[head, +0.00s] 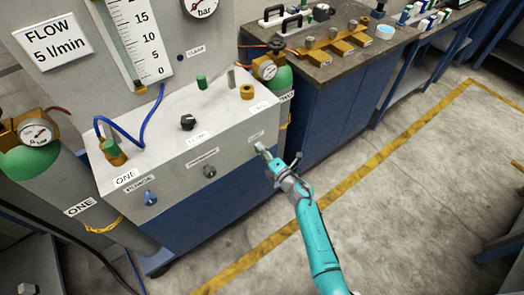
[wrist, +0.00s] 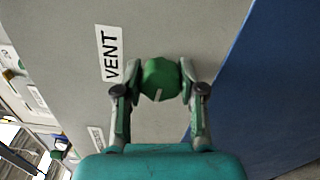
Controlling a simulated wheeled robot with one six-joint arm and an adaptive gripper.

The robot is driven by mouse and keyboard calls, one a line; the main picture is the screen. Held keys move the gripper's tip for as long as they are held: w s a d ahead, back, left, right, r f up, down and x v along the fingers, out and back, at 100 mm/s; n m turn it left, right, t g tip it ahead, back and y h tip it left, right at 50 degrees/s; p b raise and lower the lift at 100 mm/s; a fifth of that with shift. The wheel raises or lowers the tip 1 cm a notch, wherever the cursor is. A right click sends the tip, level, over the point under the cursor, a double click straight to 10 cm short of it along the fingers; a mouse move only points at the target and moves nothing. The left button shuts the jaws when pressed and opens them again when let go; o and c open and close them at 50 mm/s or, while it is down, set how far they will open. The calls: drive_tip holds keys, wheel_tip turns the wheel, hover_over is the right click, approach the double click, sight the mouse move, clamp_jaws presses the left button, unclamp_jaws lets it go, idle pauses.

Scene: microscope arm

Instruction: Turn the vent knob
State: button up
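The vent knob (wrist: 160,80) is a green round knob with a pale mark on its lower edge, on the grey panel beside the VENT label (wrist: 108,53) in the wrist view. My gripper (wrist: 160,76) is around it, with one fingertip against each side. In the head view my gripper (head: 269,156) is at the right end of the cabinet's front face, by a small label, and the knob is mostly hidden there.
The grey cabinet (head: 165,130) carries a blue knob (head: 150,198) and a black knob (head: 210,171) farther left on the same face. A blue bench (head: 320,115) stands to the right. The floor (head: 400,200) in front is open, with yellow lines.

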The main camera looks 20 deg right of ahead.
drive_tip(key=o, duration=0.4)
drive_tip(key=shift+o, duration=0.2)
drive_tip(key=v, duration=1.2)
drive_tip(key=shift+s+a, duration=0.1)
